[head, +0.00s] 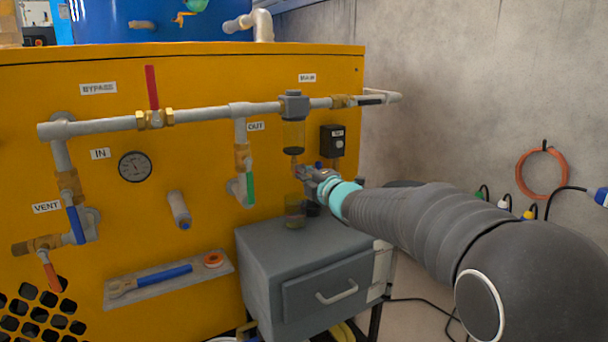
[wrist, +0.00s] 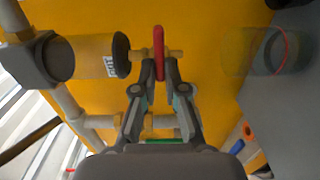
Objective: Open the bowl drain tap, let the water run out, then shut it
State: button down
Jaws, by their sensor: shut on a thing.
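The filter bowl (head: 293,137) hangs under a grey head on the MAIN pipe; it also shows on the left of the wrist view (wrist: 95,56), which is turned sideways. The drain tap under it has a red lever (wrist: 158,45) and a small brass stem (wrist: 175,53). My gripper (wrist: 159,72) is shut on the red lever, one finger on each side. In the head view my gripper (head: 303,172) is just below the bowl and hides most of the tap. A clear jar (wrist: 250,52) stands below the tap, apart from it; the head view shows it too (head: 294,212). I cannot make out running water.
The jar stands on a grey cabinet (head: 290,248) with a drawer. A black box (head: 332,140) is right of the bowl. The OUT valve's green lever (head: 250,188) is to the left. A shelf (head: 190,275) holds a blue-handled wrench and orange tape.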

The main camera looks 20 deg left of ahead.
jog(key=c, duration=1.2)
grip_release()
jog(key=shift+c, duration=0.2)
jog(key=v, duration=1.2)
